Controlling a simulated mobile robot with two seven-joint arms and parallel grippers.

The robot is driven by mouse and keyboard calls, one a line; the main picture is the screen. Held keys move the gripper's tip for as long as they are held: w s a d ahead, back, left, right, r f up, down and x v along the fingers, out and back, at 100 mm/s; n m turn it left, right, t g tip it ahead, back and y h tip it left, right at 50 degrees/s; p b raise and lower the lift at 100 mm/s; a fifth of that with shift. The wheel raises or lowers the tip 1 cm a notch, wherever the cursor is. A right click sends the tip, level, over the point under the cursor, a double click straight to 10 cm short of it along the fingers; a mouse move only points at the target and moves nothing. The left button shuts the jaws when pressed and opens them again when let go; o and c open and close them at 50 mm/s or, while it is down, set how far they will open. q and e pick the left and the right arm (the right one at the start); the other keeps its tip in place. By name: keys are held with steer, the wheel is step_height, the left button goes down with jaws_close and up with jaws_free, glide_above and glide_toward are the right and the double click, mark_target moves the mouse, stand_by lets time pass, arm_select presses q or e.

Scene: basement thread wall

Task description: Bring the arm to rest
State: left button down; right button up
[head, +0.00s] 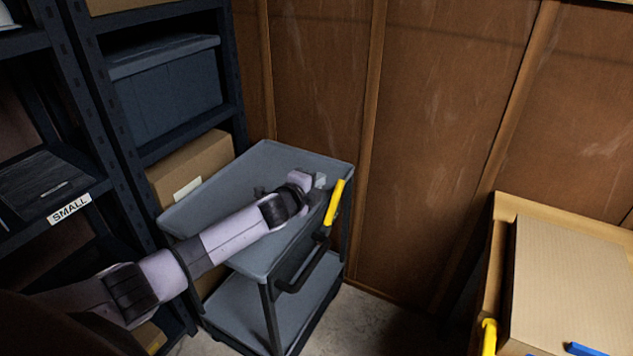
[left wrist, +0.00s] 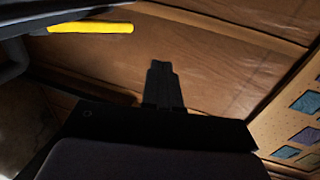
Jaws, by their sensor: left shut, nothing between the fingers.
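My left arm comes in from the left and reaches over the grey cart (head: 215,195). Its hand is above the cart's right end, beside a yellow object (head: 335,203). My left gripper (head: 320,182) is small and partly hidden in the head view. In the left wrist view the dark fingers of my left gripper (left wrist: 162,68) are together, with nothing between them. The yellow object also shows in the left wrist view (left wrist: 92,28), apart from the fingers. My right gripper is not in view.
A dark shelf rack (head: 118,120) with a grey bin (head: 165,90) and cardboard box (head: 190,165) stands at the left. A wooden wall (head: 440,120) is behind. A wooden-edged bench (head: 505,215) is at the right. A panel with coloured squares (left wrist: 290,130) shows in the left wrist view.

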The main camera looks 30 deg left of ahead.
arm_select(q)
steer(key=s+d+f+n+g+h, duration=0.1)
steer(key=s+d+f+n, duration=0.2)
steer(key=s+d+f, duration=0.35)
steer(key=s+d+f+n+g+h, duration=0.1)
steer(key=s+d+f+n+g, duration=0.15)
steer(key=s+f, duration=0.6)
steer(key=s+f+n+g, duration=0.1)
steer(key=s+n, duration=0.9)
steer(key=s, duration=1.3)
steer(key=shift+d+n+y, duration=0.2)
steer(key=shift+n+y, duration=0.1)
steer(key=shift+n, duration=0.05)
steer(key=shift+f, duration=0.1)
